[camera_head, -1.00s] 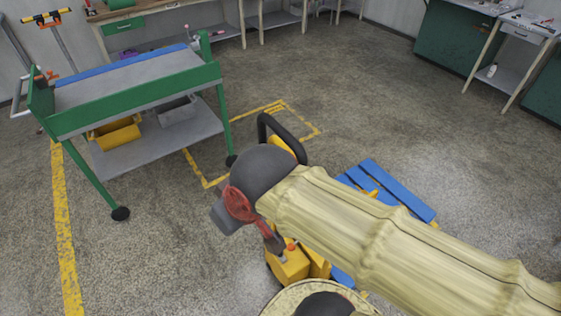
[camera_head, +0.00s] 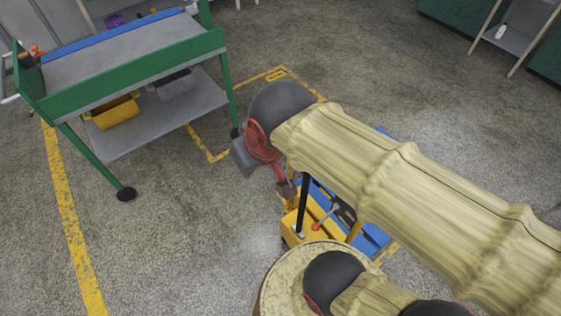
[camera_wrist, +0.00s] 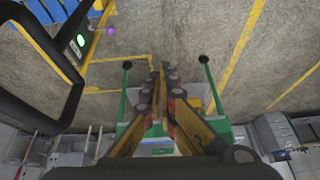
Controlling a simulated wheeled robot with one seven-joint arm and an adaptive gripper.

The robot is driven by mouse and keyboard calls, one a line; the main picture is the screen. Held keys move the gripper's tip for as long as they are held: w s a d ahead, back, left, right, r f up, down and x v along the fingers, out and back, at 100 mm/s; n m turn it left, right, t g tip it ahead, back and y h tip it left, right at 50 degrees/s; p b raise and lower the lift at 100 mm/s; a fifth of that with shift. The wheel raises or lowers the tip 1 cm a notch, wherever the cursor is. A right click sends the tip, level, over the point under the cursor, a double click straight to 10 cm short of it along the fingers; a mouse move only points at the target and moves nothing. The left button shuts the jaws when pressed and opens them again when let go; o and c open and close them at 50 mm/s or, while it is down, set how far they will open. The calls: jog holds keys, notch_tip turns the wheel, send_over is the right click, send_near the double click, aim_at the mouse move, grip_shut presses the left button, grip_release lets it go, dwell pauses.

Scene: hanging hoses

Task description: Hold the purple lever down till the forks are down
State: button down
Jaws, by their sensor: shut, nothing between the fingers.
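The yellow pallet truck (camera_head: 294,224) stands partly under my arm, and its forks are mostly hidden in the head view. A small lever with an orange-red knob (camera_head: 317,227) shows on it. In the wrist view, its black handle (camera_wrist: 72,98) and yellow body (camera_wrist: 50,52) with a green light are at the left. A small purple spot (camera_wrist: 111,31) beside the body may be the purple lever's tip; the lever's shape is unclear. My gripper (camera_head: 287,190) is above the truck. Its fingers (camera_wrist: 163,72) are shut and empty, apart from the purple spot.
Blue pallet slats (camera_head: 372,236) lie by the truck, partly under my arm. A green-framed cart (camera_head: 135,72) with a yellow bin (camera_head: 115,112) on its lower shelf stands at the left. A round yellowish drum-like shape (camera_head: 275,277) is at the bottom. Floor between is open.

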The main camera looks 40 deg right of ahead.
jog(key=w+d+f+m+g+h+p, duration=0.1)
jog(key=w+d+f+m+g+p, duration=0.1)
jog(key=w+d+m, duration=0.4)
jog(key=w+d+f+m+g+p, duration=0.2)
jog(key=w+d+f+m, duration=0.15)
jog(key=w, duration=0.45)
jog(key=w+d+f+m+g+p, duration=0.1)
jog(key=w+d+f+m+p, duration=0.1)
jog(key=d+f+m, duration=0.2)
jog(key=w+d+f+m+g+p, duration=0.2)
jog(key=d+f+m, duration=0.2)
jog(key=d+f, duration=0.4)
notch_tip(320, 180, down, 5)
jog(key=shift+w+f, duration=0.2)
jog(key=shift+w, duration=0.1)
